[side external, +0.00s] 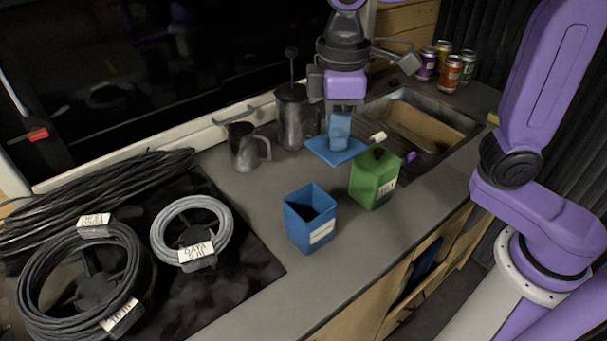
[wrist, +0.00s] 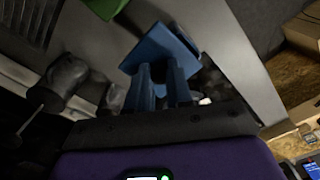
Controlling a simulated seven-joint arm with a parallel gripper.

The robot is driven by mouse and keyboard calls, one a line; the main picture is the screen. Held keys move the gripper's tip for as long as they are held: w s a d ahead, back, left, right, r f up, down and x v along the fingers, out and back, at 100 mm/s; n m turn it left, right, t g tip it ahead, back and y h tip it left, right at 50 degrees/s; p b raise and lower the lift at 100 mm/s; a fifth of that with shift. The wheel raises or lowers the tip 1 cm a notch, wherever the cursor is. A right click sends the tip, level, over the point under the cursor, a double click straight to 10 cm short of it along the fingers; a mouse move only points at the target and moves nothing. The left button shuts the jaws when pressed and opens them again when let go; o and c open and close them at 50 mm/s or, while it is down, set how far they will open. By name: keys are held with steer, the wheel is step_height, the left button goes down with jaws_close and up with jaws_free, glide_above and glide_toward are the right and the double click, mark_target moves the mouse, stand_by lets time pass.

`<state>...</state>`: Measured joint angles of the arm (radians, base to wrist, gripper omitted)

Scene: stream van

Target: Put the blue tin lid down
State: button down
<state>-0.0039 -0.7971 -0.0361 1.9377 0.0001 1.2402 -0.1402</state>
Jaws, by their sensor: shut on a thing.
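The blue tin lid (side external: 322,149) is a flat blue square under my gripper (side external: 341,138) in the side view, roughly level, close over the counter beside the sink. I cannot tell whether it touches the counter. My gripper's blue fingers are shut on it. In the wrist view the lid (wrist: 155,45) lies just beyond my fingertips (wrist: 162,72); the part between the fingers is hard to see. An open blue square tin (side external: 310,218) with a white label stands upright on the counter, toward the front left of the lid.
A green tin (side external: 374,180) stands just front right of the lid. A grey jug (side external: 243,150) and a tall dark pot (side external: 292,115) stand behind left. The sink (side external: 425,122) is to the right. Cable coils (side external: 190,230) lie left. Counter between jug and blue tin is clear.

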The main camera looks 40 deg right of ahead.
steer(key=w+d+f, duration=0.1)
steer(key=w+f, duration=0.3)
steer(key=w+d+f, duration=0.1)
steer(key=w+f, duration=0.4)
steer(key=w+d+f, duration=0.1)
steer(key=w+f, duration=0.4)
steer(key=shift+w+d+f, duration=0.1)
steer(key=shift+d+f, duration=0.1)
steer(key=shift+d, duration=0.1)
steer(key=shift+f, duration=2.1)
steer(key=shift+f, duration=0.2)
steer(key=c, duration=1)
jaws_free()
steer(key=shift+r, duration=0.1)
step_height(320, 180, up, 12)
steer(key=shift+r, duration=0.15)
